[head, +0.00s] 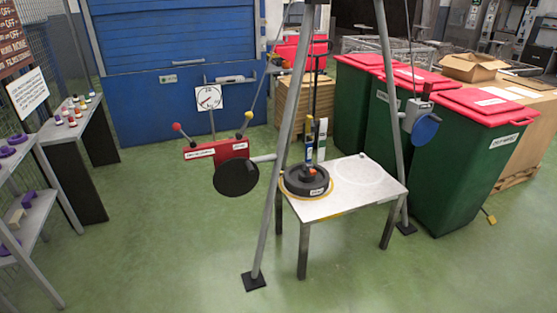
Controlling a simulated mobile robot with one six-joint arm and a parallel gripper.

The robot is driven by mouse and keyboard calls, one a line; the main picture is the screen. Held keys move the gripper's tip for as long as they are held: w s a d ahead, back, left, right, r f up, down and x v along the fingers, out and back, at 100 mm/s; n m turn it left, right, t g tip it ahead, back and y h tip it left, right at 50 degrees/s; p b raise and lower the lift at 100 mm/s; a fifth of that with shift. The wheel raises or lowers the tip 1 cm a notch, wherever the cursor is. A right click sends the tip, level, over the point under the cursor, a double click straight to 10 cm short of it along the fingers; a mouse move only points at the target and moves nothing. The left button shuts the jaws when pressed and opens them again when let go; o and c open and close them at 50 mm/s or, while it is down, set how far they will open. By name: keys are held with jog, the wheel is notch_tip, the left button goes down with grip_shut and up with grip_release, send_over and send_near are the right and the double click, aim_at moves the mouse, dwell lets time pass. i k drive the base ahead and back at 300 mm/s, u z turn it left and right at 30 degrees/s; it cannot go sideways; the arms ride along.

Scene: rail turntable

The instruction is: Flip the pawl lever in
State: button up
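A red box (217,151) with small white labels is mounted beside the left leg of a grey tripod (273,166). A lever with a red ball end (177,127) sticks up to the left from the box. A lever with a yellow ball end (248,115) sticks up to the right. The labels are too small to read, so I cannot tell which lever is the pawl lever. A black disc (236,177) is in front of the box's lower right. My gripper is not in view.
A metal table (318,211) under the tripod holds a round black weight (306,181). A white dial (209,97) is behind the box. Shelves (35,212) stand at left, green bins with red lids (452,175) at right. Green floor (170,240) is clear in front.

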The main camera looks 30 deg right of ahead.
aim_at(248, 115)
jog(key=z, duration=0.65)
jog(key=k, duration=0.95)
jog(key=u, duration=0.05)
jog(key=i, duration=0.8)
